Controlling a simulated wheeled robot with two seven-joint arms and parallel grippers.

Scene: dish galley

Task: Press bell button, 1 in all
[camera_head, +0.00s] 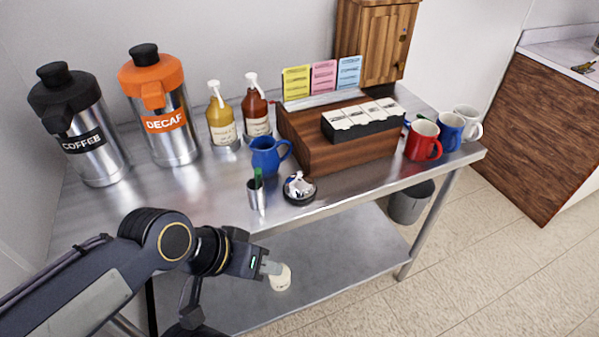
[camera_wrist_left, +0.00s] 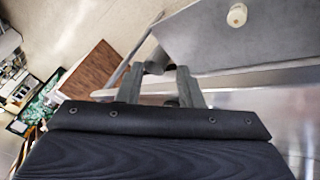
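No bell button can be told for sure. A small round black-based thing with a silvery white top (camera_head: 299,188) sits near the counter's front edge; it may be a bell or a dish, too small to tell. My left gripper (camera_head: 270,267) is in front of the counter's front edge, apart from that thing and lower left of it in the head view. In the left wrist view the two fingers of my left gripper (camera_wrist_left: 160,85) stand apart with nothing held between them. My right gripper is not in view.
On the steel counter (camera_head: 340,195) stand a metal cup (camera_head: 257,195), a blue pitcher (camera_head: 268,155), syrup bottles (camera_head: 221,117), coffee urns (camera_head: 165,105), a wooden organizer (camera_head: 340,150) and mugs (camera_head: 423,140). A pale container (camera_head: 281,278) is on the lower shelf (camera_head: 340,255). A bin (camera_head: 410,203) stands beneath.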

